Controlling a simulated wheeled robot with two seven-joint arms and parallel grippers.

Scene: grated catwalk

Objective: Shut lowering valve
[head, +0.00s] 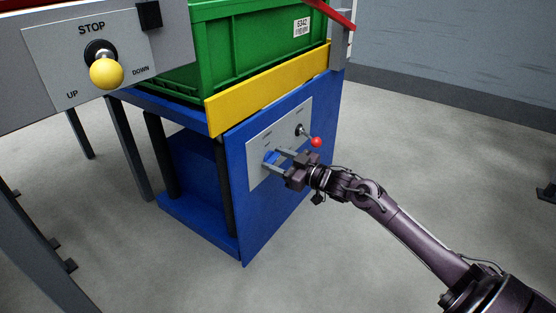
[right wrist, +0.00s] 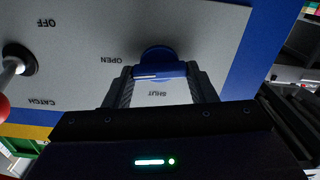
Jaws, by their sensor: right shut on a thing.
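The lowering valve's blue handle (head: 270,158) is on a grey plate (head: 258,178) on the blue side panel of the lift table. In the right wrist view the blue handle (right wrist: 160,70) lies between my fingers, close to the upside-down SHUT label (right wrist: 154,94). The OPEN label (right wrist: 111,60) is to its left. I cannot tell exactly which way the handle points. My right gripper (head: 276,161) is shut on the handle, and its fingers partly cover it in the head view. My left gripper is not in view.
A red-knobbed catch lever (head: 316,142) is on the same plate, just above my right gripper. A green crate (head: 250,45) sits on the table above a yellow strip (head: 270,95). A STOP panel (head: 60,60) with a yellow knob (head: 107,73) is at upper left.

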